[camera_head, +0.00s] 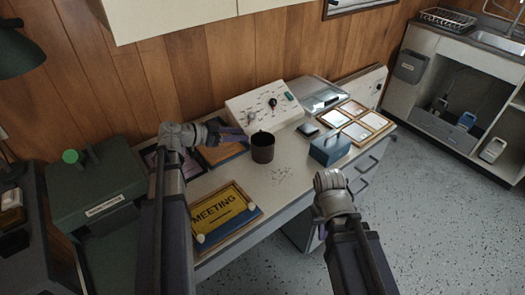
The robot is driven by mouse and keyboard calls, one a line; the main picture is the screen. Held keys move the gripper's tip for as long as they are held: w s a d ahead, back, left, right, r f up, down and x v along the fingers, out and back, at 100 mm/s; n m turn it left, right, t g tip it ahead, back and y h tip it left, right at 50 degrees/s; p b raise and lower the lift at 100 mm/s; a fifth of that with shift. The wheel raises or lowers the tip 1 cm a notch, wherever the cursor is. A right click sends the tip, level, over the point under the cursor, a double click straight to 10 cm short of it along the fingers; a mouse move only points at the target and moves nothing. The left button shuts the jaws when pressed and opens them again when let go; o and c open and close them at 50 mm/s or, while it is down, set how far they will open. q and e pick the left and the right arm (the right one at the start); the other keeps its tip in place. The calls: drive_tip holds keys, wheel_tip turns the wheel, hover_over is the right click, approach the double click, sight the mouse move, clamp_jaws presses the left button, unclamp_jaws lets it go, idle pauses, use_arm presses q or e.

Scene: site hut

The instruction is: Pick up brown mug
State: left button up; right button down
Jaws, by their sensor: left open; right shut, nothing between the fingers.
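The brown mug (262,148) stands upright on the desk, in front of the white control panel. My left gripper (238,136) reaches in from the left with its fingers spread, pointing right toward the mug. Its fingertips are close to the mug's left side; I cannot tell whether they touch it. The mug's handle cannot be made out. My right gripper (321,226) is low at the desk's front edge, away from the mug, shut and empty. Its fingers are mostly hidden behind the wrist.
The white control panel (250,108) stands behind the mug, and a blue box (329,148) sits to its right. A framed MEETING sign (222,213) lies in front. Framed panels (365,113) lie at the right. A green case (92,190) stands left.

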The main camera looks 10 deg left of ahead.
sight(256, 134)
use_arm(q)
drive_tip(key=x, duration=0.1)
drive_tip(key=b+x, duration=0.1)
drive_tip(key=x, duration=0.1)
drive_tip(key=b+x, duration=0.1)
drive_tip(key=x, duration=0.1)
drive_tip(key=shift+w+a+f, duration=0.2)
drive_tip(key=shift+w+f, duration=0.05)
drive_tip(key=shift+w, duration=0.25)
drive_tip(key=shift+w+d+f, duration=0.1)
drive_tip(key=shift+w+d, duration=0.15)
drive_tip(key=shift+d, duration=0.1)
drive_tip(key=shift+c, duration=0.2)
clamp_jaws()
drive_tip(key=shift+s, duration=0.1)
idle(0.4)
